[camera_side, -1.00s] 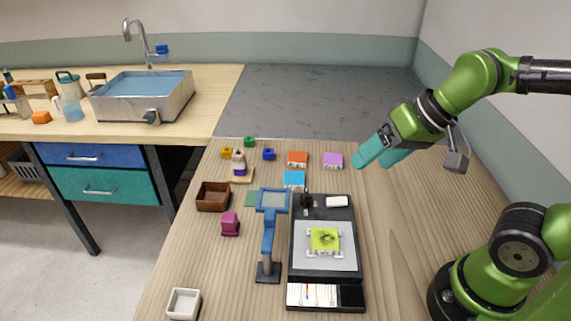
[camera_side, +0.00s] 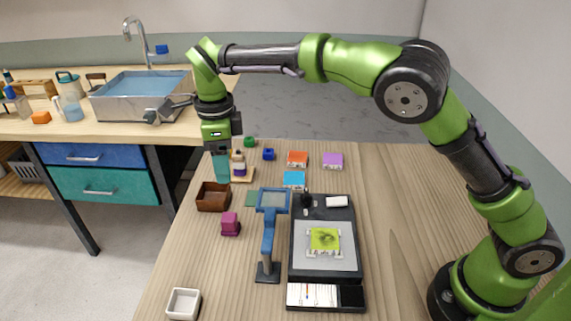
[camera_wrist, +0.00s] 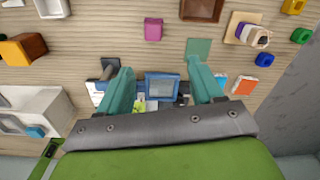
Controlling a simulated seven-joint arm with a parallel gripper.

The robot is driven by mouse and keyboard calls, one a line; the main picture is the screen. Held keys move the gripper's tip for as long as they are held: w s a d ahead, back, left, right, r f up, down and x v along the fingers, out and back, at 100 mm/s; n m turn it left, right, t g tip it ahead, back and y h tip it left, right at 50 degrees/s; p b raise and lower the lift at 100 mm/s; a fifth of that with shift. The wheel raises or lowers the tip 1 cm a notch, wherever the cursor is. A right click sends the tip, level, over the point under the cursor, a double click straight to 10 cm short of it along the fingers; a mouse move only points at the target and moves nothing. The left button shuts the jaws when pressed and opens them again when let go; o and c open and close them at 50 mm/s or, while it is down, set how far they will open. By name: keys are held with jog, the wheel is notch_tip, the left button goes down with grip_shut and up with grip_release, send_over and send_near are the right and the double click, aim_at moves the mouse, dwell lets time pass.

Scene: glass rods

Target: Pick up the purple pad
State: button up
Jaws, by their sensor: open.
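The purple pad (camera_side: 333,161) lies on the wooden table near its back edge in the side view, right of the orange pad (camera_side: 297,159). It has a purple top and a pale side. I cannot make it out in the wrist view. My gripper (camera_side: 221,168) is far to the left of the pad, above the table's left back part near the brown box. It points down. In the wrist view my gripper (camera_wrist: 160,64) shows two teal fingers spread apart with nothing held between them.
A blue pad (camera_side: 294,180) lies in front of the orange one. A brown box (camera_side: 212,197), a magenta block (camera_side: 230,224) and a standing magnifier (camera_side: 268,235) are on the left. A black tray (camera_side: 297,262) bears a yellow-green pad (camera_side: 325,239).

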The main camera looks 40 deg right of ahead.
jog(key=m, duration=0.2)
send_over(228, 217)
jog(key=shift+m, duration=0.3)
jog(key=f, duration=0.7)
jog(key=d+f, duration=0.1)
jog(key=f, duration=0.2)
jog(key=shift+f, duration=0.3)
jog(key=shift+a+f, duration=0.2)
jog(key=shift+f, duration=1.25)
jog(key=shift+a+f, duration=0.2)
jog(key=shift+f, duration=1.2)
jog(key=c, duration=1.1)
jog(key=shift+o, duration=0.2)
notch_tip(228, 217, up, 10)
jog(key=shift+r, duration=0.1)
